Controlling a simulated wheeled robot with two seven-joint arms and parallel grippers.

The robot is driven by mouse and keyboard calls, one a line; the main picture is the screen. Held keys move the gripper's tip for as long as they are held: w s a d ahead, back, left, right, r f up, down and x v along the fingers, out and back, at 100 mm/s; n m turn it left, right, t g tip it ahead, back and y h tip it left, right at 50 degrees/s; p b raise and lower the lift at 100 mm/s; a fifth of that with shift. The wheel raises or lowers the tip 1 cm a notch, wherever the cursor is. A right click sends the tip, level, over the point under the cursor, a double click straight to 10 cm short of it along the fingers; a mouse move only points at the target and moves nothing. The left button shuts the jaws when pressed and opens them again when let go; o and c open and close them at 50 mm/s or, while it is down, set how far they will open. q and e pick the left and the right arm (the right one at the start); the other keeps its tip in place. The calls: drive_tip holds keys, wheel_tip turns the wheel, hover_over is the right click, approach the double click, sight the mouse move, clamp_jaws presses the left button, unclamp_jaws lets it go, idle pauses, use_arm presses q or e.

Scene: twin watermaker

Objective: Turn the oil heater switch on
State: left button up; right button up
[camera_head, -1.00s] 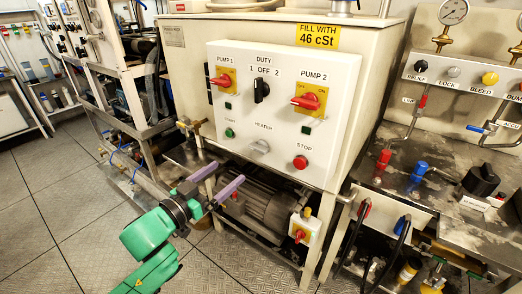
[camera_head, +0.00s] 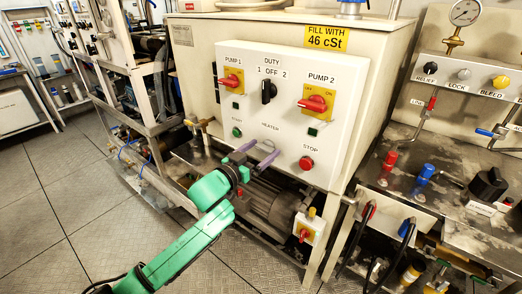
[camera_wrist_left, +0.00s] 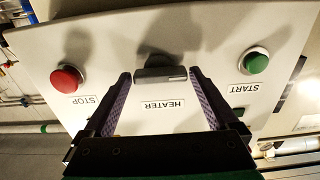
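The heater switch (camera_wrist_left: 160,74) is a grey rotary knob on the white control panel (camera_head: 336,150). In the left wrist view its bar lies across the picture, above the upside-down HEATER label (camera_wrist_left: 163,104). My left gripper (camera_head: 264,148) is open in front of the panel, and its purple-padded fingers also show in the left wrist view (camera_wrist_left: 160,77). One fingertip is on each side of the knob, with a small gap visible at both sides. In the head view the fingers partly hide the knob. My right gripper is not in view.
A green START button (camera_head: 237,132) and a red STOP button (camera_head: 306,163) flank the knob. Above are the red PUMP 1 (camera_head: 231,81) and PUMP 2 (camera_head: 314,103) switches and the black duty selector (camera_head: 268,92). A motor (camera_head: 273,203) sits below the panel.

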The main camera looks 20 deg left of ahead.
use_arm(q)
drive_tip(key=c, duration=0.9)
drive_tip(key=shift+m, duration=0.4)
drive_tip(key=shift+m+p, duration=0.35)
drive_tip(key=shift+m, duration=0.55)
drive_tip(key=m, duration=0.5)
drive_tip(key=shift+d+p, duration=0.1)
drive_tip(key=shift+p, duration=0.2)
drive_tip(key=m, duration=0.5)
drive_tip(key=shift+d, duration=0.1)
drive_tip(key=m, duration=0.5)
drive_tip(key=shift+s+f+b, duration=0.1)
drive_tip(key=shift+b, duration=0.2)
drive_tip(key=shift+m, duration=0.3)
drive_tip(key=o, duration=1.2)
